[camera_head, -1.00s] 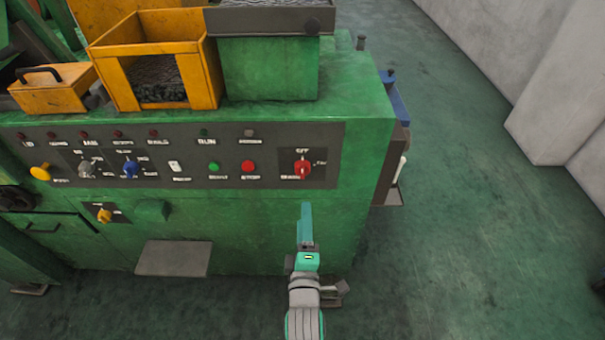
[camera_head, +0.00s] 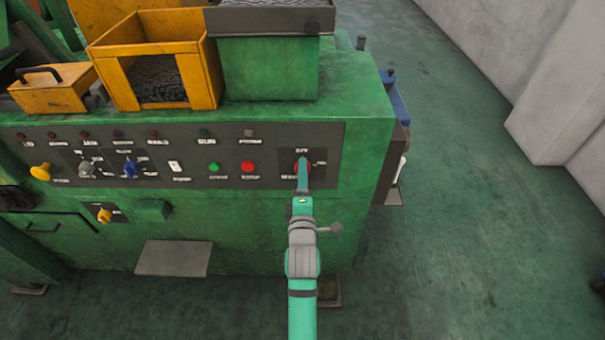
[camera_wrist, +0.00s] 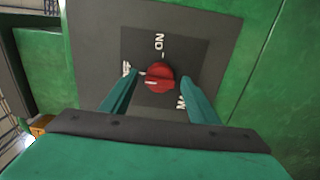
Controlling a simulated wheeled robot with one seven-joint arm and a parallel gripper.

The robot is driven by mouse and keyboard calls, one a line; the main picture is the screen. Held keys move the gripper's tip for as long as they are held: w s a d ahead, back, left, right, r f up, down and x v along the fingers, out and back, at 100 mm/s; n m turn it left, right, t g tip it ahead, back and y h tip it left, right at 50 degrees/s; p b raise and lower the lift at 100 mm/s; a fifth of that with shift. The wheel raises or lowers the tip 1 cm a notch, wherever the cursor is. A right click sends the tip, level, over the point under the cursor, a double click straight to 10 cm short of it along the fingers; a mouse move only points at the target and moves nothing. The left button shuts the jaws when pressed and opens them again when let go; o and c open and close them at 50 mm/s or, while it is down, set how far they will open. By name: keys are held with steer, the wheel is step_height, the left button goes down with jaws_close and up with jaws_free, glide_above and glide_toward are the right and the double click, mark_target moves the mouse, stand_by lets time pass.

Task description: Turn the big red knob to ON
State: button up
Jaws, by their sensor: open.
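The big red knob (camera_wrist: 159,77) sits on a dark square plate on the machine's panel, with ON and other labels around it. In the wrist view its pale pointer mark is on the left side, toward the left label and not toward ON at the top. My gripper (camera_wrist: 157,88) is open, with one teal finger on each side of the knob. I cannot tell whether the fingers touch it. In the head view my gripper (camera_head: 302,172) covers most of the knob (camera_head: 297,164).
The green machine's dark control panel (camera_head: 225,140) carries a green button (camera_head: 214,167), a red button (camera_head: 248,166), a blue knob (camera_head: 130,169) and a yellow knob (camera_head: 41,172) to the left. Orange bins (camera_head: 200,75) stand on top. Open floor (camera_head: 460,240) lies to the right.

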steer(key=shift+w, duration=0.65)
steer(key=c, duration=1)
steer(key=shift+c, duration=0.2)
